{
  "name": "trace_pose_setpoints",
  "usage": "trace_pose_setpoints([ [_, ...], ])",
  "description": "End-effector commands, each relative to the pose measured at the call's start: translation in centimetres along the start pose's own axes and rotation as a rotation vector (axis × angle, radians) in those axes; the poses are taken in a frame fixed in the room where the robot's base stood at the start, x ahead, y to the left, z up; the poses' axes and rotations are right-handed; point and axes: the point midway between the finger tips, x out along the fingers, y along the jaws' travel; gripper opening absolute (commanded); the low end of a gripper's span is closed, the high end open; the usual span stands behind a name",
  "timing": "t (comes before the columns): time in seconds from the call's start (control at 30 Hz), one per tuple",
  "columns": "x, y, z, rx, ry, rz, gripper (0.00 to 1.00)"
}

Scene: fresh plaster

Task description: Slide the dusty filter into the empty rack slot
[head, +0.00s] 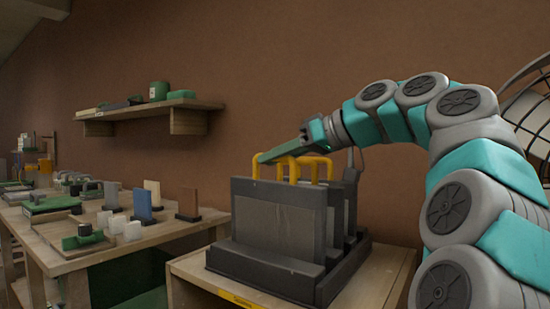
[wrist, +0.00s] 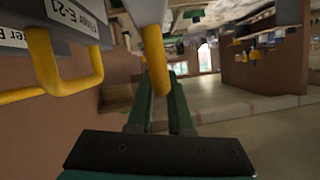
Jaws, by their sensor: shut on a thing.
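A dark grey rack (head: 262,272) stands on a small wooden table and holds upright grey filters with yellow handles on top. The nearest filter (head: 278,222) has a grey face with pale streaks. My gripper (head: 263,157) reaches in from the right at handle height, above the filters. In the wrist view, my gripper (wrist: 160,92) is shut on a yellow handle (wrist: 155,60), whose grey filter (wrist: 148,10) shows at the top edge. Beside it, another filter labelled E-21 (wrist: 72,20) has its own yellow handle (wrist: 65,85). The empty slot cannot be made out.
A wooden workbench (head: 75,258) at left carries small blocks, panels and green tools. A wall shelf (head: 150,108) holds a green tin and other items. A round wire-grille object (head: 528,115) is at far right, behind my arm. The brown wall is close behind the rack.

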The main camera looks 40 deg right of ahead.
Motion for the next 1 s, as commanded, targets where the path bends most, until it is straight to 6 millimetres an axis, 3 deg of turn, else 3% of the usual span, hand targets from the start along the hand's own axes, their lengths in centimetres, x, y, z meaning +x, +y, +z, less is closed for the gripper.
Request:
trace_pose_setpoints([
  [1.0,-0.2,-0.5,1.6,0.0,0.001,-0.001,0.0],
])
